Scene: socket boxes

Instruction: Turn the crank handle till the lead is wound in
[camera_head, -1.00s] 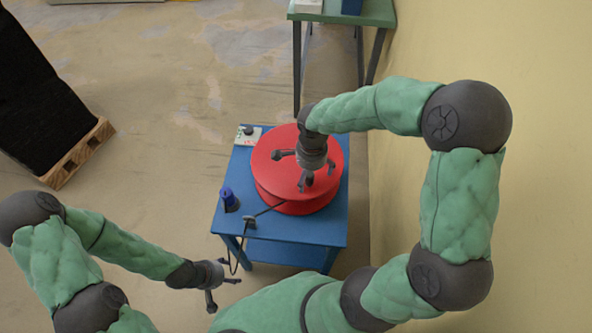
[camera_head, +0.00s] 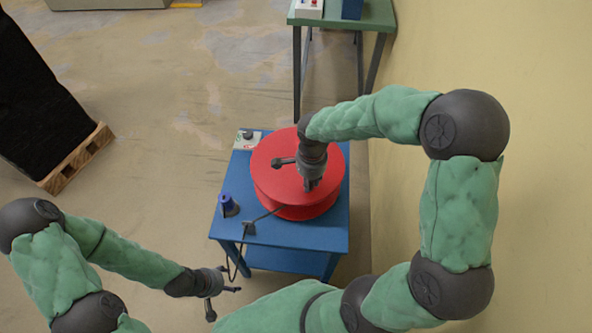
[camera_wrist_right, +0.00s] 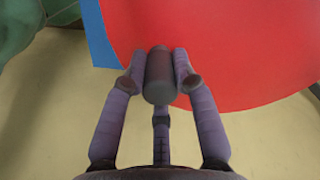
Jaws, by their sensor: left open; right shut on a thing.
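A red reel (camera_head: 275,165) lies flat on a blue table (camera_head: 295,232). A dark crank arm (camera_head: 283,162) shows on top of it, partly hidden by my right wrist. My right gripper (camera_head: 311,184) is over the reel's near right part. In the right wrist view the gripper (camera_wrist_right: 161,72) is shut on the dark cylindrical crank handle (camera_wrist_right: 159,78). The black lead (camera_head: 262,217) runs from the reel's near side through a small guide (camera_head: 248,228) and hangs over the table's front edge. My left gripper (camera_head: 222,296) is open and empty, in front of the table, left of my body.
A blue cylinder (camera_head: 228,206) stands at the table's left edge, and a small pale box (camera_head: 246,139) at its back left corner. A green table (camera_head: 370,15) stands behind. A wall is close on the right. A black block on a wooden pallet (camera_head: 75,160) is far left.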

